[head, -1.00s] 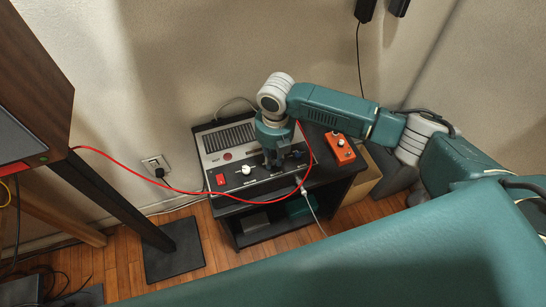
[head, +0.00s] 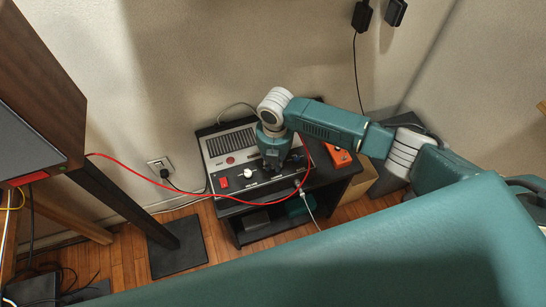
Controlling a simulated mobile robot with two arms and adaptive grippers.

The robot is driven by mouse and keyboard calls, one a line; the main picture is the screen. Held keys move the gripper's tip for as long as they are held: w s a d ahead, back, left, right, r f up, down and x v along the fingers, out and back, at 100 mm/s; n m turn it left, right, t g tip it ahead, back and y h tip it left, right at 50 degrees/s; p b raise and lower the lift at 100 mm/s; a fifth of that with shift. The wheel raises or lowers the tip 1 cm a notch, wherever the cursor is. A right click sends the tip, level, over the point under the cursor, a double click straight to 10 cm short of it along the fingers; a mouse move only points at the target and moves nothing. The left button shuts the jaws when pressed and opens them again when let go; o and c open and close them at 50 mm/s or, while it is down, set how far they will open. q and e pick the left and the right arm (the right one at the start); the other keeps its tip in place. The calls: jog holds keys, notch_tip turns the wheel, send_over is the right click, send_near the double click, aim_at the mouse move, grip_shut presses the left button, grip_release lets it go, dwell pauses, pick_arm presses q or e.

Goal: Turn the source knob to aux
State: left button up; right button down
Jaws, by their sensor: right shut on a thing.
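The grey and black audio unit (head: 219,152) sits on a low black stand, its control panel facing up toward me. My right gripper (head: 274,165) points down at the right part of the panel, shut on a knob there. The gripper hides nearly all of that knob, so I cannot see where it points. Its label is too small to read; it seems to be the source knob. A white knob (head: 248,174) and a red switch (head: 222,182) sit left of the gripper, clear of it. My left gripper is not in view.
A red cable (head: 205,194) sweeps across the unit's front and rises at its right. An orange pedal (head: 340,157) lies to the right on the black stand (head: 321,182), partly behind my arm. A speaker on dark legs stands at left. A wall outlet (head: 160,167) is behind.

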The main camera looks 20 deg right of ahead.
jog(key=m+p, duration=0.2)
jog(key=m, duration=0.1)
jog(key=shift+w+d+r+m+p, duration=0.1)
jog(key=shift+d+r+m+p, duration=0.05)
jog(key=shift+r+m+p, duration=0.2)
jog(key=shift+d+f+m+p, duration=0.1)
jog(key=shift+f+m+p, duration=0.1)
jog(key=shift+m+p, duration=1.15)
jog(key=c, duration=1.7)
grip_release()
jog(key=shift+o, duration=0.2)
jog(key=shift+r, duration=0.3)
notch_tip(320, 180, up, 11)
jog(key=shift+s+r, duration=0.15)
jog(key=shift+s, duration=0.15)
